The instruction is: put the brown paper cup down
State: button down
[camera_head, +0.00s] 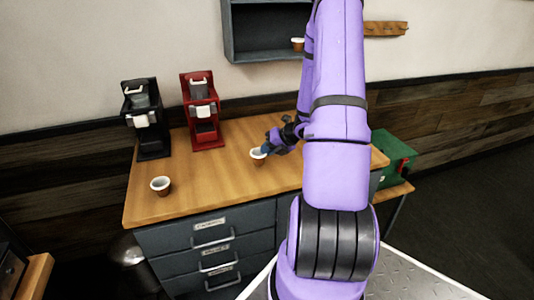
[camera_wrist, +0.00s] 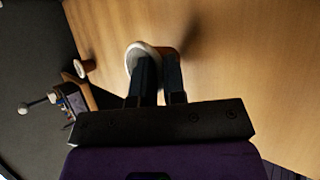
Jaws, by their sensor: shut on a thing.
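My gripper (camera_head: 268,148) is over the wooden counter and shut on a brown paper cup (camera_head: 258,154) with a pale rim. In the wrist view the cup (camera_wrist: 168,54) sits between the two dark fingertips (camera_wrist: 158,72), and the fingers hide part of it. The cup is at or just above the counter top; I cannot tell whether its base touches. A second brown cup (camera_head: 160,188) with a white rim stands upright near the counter's front left. A brown cup also shows near the counter edge in the wrist view (camera_wrist: 87,67).
The wooden counter (camera_head: 215,180) has bare room around the held cup. A black brewer (camera_head: 148,120) and a red brewer (camera_head: 203,112) stand at the back left. A wall shelf (camera_head: 255,30) holds another small cup (camera_head: 297,43). A green box (camera_head: 390,155) is right of the counter.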

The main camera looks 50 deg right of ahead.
jog(key=shift+f, duration=0.75)
jog(key=c, duration=1.2)
grip_release()
jog(key=shift+f, duration=0.1)
